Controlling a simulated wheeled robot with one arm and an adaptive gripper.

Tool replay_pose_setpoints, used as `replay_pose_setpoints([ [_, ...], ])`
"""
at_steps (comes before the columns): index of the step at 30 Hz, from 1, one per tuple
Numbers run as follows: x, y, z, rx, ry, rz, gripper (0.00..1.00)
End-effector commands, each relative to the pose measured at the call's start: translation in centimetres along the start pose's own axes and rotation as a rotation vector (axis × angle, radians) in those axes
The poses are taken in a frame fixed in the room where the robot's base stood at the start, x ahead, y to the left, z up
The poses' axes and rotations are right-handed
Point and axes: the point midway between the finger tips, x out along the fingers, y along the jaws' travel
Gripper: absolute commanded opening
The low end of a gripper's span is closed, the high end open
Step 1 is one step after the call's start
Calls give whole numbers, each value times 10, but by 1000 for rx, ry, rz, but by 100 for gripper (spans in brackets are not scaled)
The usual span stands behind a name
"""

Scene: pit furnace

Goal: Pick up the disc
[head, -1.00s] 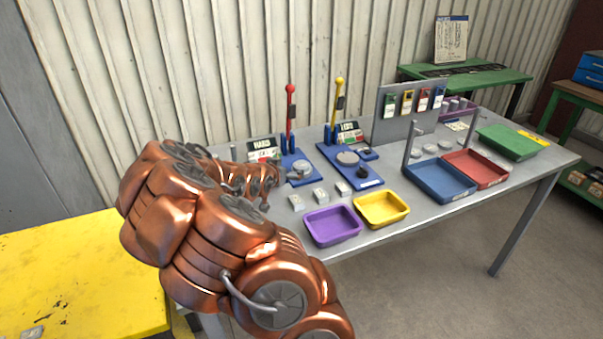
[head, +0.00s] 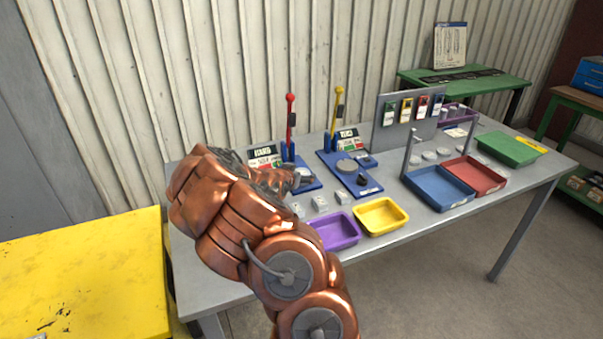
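Grey round discs lie in more than one place, and I cannot tell which one is the task's disc. One grey disc (head: 347,166) is on the blue base of the yellow-knobbed tester (head: 362,186). Several small grey discs (head: 429,155) lie behind the blue tray. My gripper (head: 298,178) is over the blue base of the red-knobbed tester (head: 312,186), at its left disc spot. My copper arm hides part of that tester. The fingers are small and partly hidden, so I cannot see whether they are open or hold anything.
A purple tray (head: 336,245) and a yellow tray (head: 381,230) stand at the table's front edge. Small grey blocks (head: 320,204) lie behind them. An upright panel (head: 381,127) stands behind.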

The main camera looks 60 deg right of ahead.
Motion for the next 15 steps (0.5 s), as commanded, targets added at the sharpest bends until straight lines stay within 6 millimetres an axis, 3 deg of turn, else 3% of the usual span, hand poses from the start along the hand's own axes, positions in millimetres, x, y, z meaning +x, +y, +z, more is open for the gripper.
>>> replay_pose_setpoints([
  [12, 8, 1, 1, -1, -2, 1, 91],
  [15, 8, 1, 1, -1, -2, 1, 80],
])
